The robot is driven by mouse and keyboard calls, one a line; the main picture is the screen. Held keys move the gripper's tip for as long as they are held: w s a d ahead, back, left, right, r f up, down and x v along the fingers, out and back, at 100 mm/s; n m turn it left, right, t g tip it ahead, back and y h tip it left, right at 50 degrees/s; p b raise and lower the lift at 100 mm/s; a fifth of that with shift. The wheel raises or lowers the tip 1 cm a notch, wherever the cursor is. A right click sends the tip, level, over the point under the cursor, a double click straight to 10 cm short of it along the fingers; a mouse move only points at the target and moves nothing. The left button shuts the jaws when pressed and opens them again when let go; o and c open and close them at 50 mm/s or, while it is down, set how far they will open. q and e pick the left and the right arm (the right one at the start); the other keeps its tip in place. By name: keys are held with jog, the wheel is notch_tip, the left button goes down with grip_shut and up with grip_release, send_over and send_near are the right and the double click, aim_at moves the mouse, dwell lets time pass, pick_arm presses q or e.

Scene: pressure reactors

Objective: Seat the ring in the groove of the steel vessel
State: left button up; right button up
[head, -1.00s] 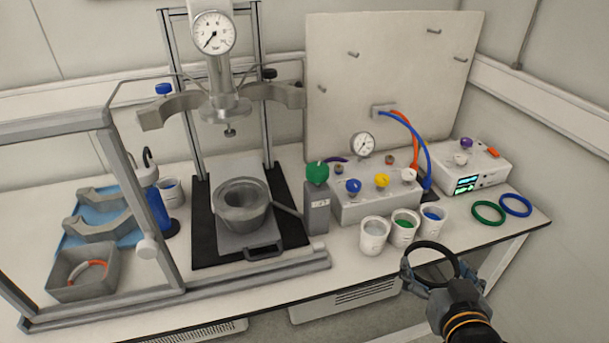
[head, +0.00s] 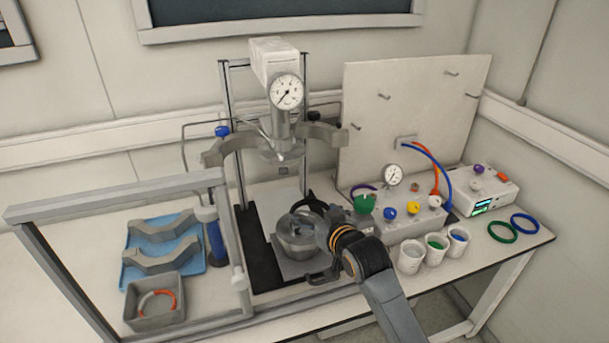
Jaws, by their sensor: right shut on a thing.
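The steel vessel (head: 293,245) stands on the plate of the press stand, below the raised head with its gauge. My right gripper (head: 318,220) reaches in from the lower right and is at the vessel's top. It is shut on the black ring (head: 312,197), whose dark arc shows above and behind the fingers. The gripper and wrist hide much of the ring and the right part of the vessel's rim. I cannot tell whether the ring touches the vessel or hovers over it. The groove is not visible. My left gripper is not in view.
Two grey clamp halves (head: 165,227) lie on a blue mat at left, behind a grey bin (head: 153,308) with a red-and-white ring. A green ring (head: 502,232) and a blue ring (head: 525,224) lie at right. Cups and the valve box (head: 408,226) stand close right of my arm.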

jog(key=w+a+r, duration=0.2)
jog(key=w+a, duration=0.1)
jog(key=w, duration=0.1)
pick_arm(q)
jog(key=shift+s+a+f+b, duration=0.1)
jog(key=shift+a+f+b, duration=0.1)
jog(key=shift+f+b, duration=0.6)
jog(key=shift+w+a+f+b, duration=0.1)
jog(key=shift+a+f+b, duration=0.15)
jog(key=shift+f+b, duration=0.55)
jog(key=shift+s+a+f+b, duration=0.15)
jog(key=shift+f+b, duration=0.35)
jog(key=shift+b, duration=0.55)
pick_arm(e)
jog(key=shift+n+y, duration=0.3)
jog(key=shift+n, duration=0.1)
jog(key=shift+w+d+f, duration=0.1)
jog(key=shift+d+f, duration=0.05)
jog(key=shift+f, duration=1.9)
jog(key=shift+d+f, duration=0.1)
jog(key=shift+f, duration=1.9)
pick_arm(q)
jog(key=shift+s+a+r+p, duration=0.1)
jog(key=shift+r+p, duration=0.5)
jog(key=shift+p, duration=0.05)
pick_arm(e)
jog(key=shift+r, duration=0.1)
jog(key=shift+f, duration=0.3)
jog(key=o, duration=0.7)
jog(key=shift+c, duration=0.2)
